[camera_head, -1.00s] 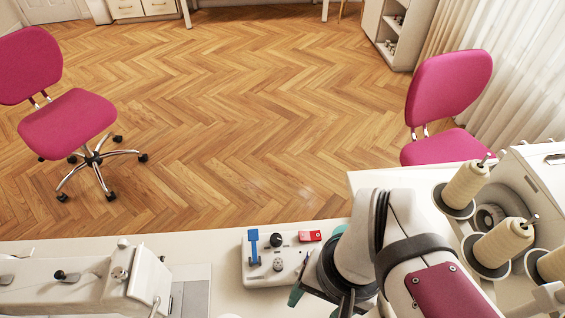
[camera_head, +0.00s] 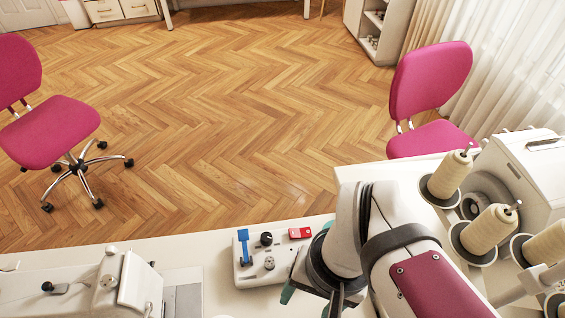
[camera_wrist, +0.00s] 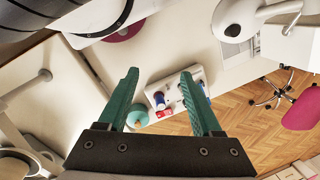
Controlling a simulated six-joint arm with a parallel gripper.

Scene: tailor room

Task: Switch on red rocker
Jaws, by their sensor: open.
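The red rocker (camera_head: 300,232) sits at the upper right corner of a small white control box (camera_head: 243,273) on the table. In the head view my arm hides most of the gripper, and a teal finger shows at the box's right side. I cannot tell whether a finger touches the box. The rocker's tilt is too small to read.
The box also carries a blue lever (camera_head: 243,245), a black knob (camera_head: 266,239) and a small metal switch (camera_head: 269,263). A sewing machine (camera_head: 90,285) stands left. Thread cones (camera_head: 490,231) and a white machine stand right. A teal round object (camera_wrist: 138,117) lies near the box.

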